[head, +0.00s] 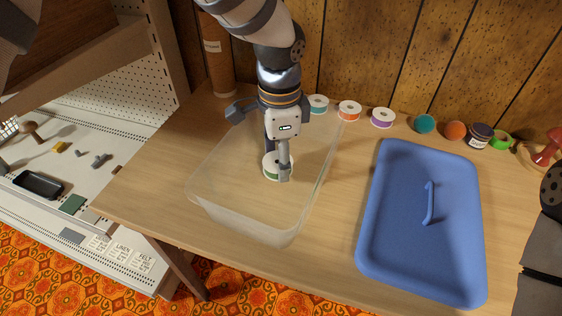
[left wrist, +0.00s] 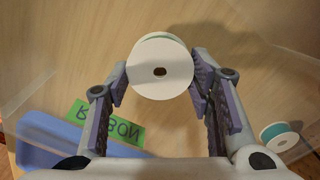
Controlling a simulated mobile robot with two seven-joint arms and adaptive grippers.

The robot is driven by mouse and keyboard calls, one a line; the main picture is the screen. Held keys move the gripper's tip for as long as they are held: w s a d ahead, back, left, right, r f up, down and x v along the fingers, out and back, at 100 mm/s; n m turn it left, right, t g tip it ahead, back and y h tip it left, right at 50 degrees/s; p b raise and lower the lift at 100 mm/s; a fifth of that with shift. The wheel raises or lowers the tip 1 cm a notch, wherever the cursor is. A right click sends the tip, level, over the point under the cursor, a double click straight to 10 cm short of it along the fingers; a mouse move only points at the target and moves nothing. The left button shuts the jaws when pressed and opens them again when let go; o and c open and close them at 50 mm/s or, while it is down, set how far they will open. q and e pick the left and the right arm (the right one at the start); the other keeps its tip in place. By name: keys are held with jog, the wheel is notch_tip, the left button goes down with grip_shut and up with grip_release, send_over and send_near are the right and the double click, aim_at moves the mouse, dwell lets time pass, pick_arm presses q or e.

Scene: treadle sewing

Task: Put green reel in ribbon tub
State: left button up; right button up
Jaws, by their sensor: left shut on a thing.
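The green reel (head: 270,168), white-flanged with a narrow green band, is between the fingers of my left gripper (head: 278,172). In the left wrist view its white face (left wrist: 160,70) shows between the two finger pads. The clear ribbon tub (head: 240,217) stands open on the table, and the gripper reaches down within its outline. I cannot tell whether the reel touches the tub floor. A green RIBBON label (left wrist: 105,123) shows reversed through the tub wall in the left wrist view. My right gripper is out of the picture.
A blue lid (head: 405,215) with a handle lies right of the tub. Teal (head: 318,104), orange (head: 349,110) and purple (head: 383,118) reels stand behind, with more small items to their right. A brown cylinder (head: 215,55) stands at the back left.

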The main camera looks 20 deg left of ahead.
pick_arm(q)
jog(key=shift+f, duration=0.9)
jog(key=shift+f, duration=0.15)
jog(key=o, duration=0.9)
jog(key=shift+o, duration=0.2)
notch_tip(320, 180, up, 12)
jog(key=shift+r+p, duration=0.2)
jog(key=shift+p, duration=0.25)
